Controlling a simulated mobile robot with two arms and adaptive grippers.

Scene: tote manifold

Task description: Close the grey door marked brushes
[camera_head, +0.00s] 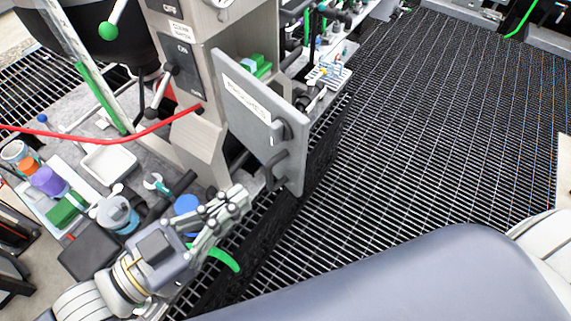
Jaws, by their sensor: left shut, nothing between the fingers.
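The grey door (245,115) marked BRUSHES stands open, swung out from the grey cabinet (208,62). Its label is near the top edge, and dark handles (280,150) sit on its right side. A green item shows behind the door's top edge. My left gripper (243,197) is shut and empty, below and to the left of the door's lower edge. In the picture a small gap separates its fingertips from the door. My right gripper is not in view.
A bench at left holds a white tray (108,160), colored jars and a black box (91,252). A red hose (100,139) crosses in front of the cabinet. Dark floor grating (420,130) to the right is clear. A green curved piece (222,258) lies by my gripper.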

